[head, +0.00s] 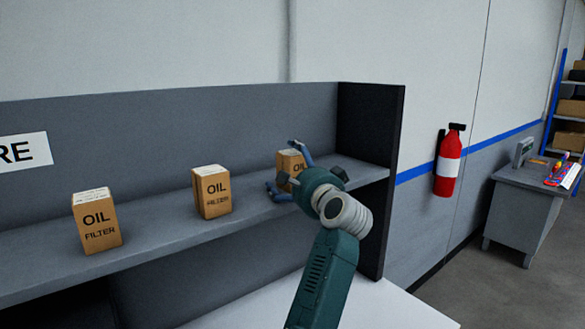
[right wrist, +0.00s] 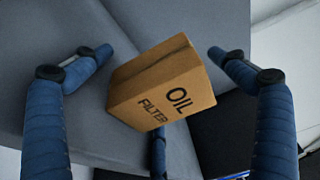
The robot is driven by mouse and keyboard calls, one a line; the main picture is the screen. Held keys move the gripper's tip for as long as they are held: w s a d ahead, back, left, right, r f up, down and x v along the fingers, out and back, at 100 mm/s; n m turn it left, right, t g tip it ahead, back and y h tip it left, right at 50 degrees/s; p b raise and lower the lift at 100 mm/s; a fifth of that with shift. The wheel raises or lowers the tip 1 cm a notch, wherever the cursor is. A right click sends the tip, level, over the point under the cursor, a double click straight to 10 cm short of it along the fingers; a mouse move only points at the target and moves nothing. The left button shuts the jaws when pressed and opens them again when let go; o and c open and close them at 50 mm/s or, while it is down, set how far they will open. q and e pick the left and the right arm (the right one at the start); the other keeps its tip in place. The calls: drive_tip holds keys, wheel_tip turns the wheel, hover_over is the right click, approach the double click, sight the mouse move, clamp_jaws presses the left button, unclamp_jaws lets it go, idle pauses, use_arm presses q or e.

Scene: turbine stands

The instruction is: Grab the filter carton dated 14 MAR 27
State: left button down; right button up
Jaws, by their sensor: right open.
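Three brown filter cartons marked "OIL FILTER" stand on a grey shelf (head: 150,243): a left carton (head: 97,222), a middle carton (head: 212,193) and a right carton (head: 289,163). I cannot read a date on any of them. My right gripper (head: 284,172) is open around the right carton, which it partly hides in the head view. In the right wrist view the right carton (right wrist: 165,85) sits tilted in the picture between the spread blue fingers, with gaps to the left and right fingertips. A third finger shows below it; contact there is unclear. My left gripper is out of view.
The shelf has a back panel and a dark end panel (head: 368,140) just right of my right gripper. A white sign (head: 24,151) is on the back panel. A fire extinguisher (head: 449,160) hangs on the wall, and a grey desk (head: 520,205) stands further right.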

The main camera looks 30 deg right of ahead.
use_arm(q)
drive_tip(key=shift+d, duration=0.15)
use_arm(e)
drive_tip(key=shift+s, duration=0.1)
drive_tip(key=shift+c, duration=0.5)
drive_tip(key=c, duration=0.9)
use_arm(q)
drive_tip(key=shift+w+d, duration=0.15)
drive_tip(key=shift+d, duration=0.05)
use_arm(e)
drive_tip(key=c, duration=0.7)
drive_tip(key=shift+f, duration=0.1)
drive_tip(key=shift+c, duration=0.2)
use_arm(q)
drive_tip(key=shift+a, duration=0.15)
